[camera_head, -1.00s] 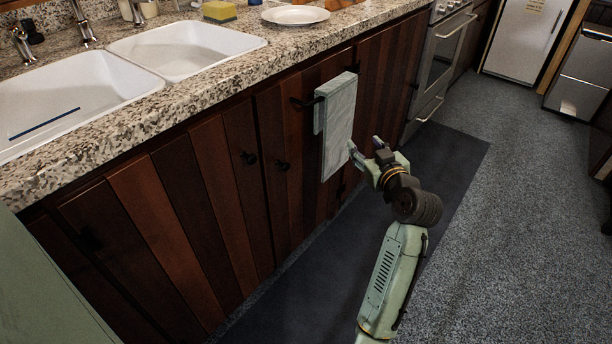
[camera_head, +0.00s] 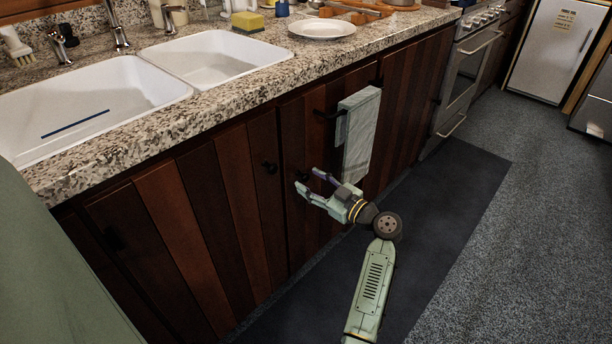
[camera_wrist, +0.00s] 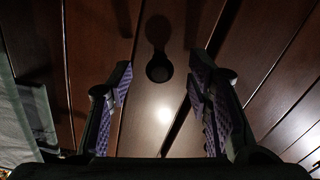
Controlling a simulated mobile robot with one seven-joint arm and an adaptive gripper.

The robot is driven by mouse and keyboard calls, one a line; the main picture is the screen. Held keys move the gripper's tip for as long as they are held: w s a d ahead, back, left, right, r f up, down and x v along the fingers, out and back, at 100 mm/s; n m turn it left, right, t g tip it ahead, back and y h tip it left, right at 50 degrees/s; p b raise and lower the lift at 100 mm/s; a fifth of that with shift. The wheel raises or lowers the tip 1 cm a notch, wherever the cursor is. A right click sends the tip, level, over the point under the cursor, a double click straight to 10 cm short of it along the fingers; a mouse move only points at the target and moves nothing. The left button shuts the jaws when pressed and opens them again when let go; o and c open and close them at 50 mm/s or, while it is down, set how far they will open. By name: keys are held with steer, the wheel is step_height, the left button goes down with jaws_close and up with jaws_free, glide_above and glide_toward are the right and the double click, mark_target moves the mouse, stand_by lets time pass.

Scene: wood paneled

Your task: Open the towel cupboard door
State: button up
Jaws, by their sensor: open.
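The towel cupboard door (camera_head: 295,133) is dark striped wood below the counter and looks shut. A pale grey towel (camera_head: 361,135) hangs from a dark bar on its front. The door's round black knob (camera_head: 302,174) is near its left edge. My gripper (camera_head: 310,180) is open and empty in front of it, left of the towel's lower end. In the wrist view the knob (camera_wrist: 159,69) shows ahead, between the two spread fingers with purple pads and beyond their tips. Grey cloth, apparently the towel (camera_wrist: 22,120), is at the left edge there. I see no contact with the knob.
The neighbouring door (camera_head: 210,190) on the left has its own black knob (camera_head: 269,167) close by. The granite counter (camera_head: 225,107) overhangs the doors. A dark mat (camera_head: 440,205) lies on the floor, with clear floor to the right. An oven (camera_head: 465,75) stands further along.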

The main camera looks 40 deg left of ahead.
steer(key=shift+w+a, duration=0.1)
steer(key=shift+a, duration=1.2)
steer(key=shift+c, duration=0.5)
jaws_close()
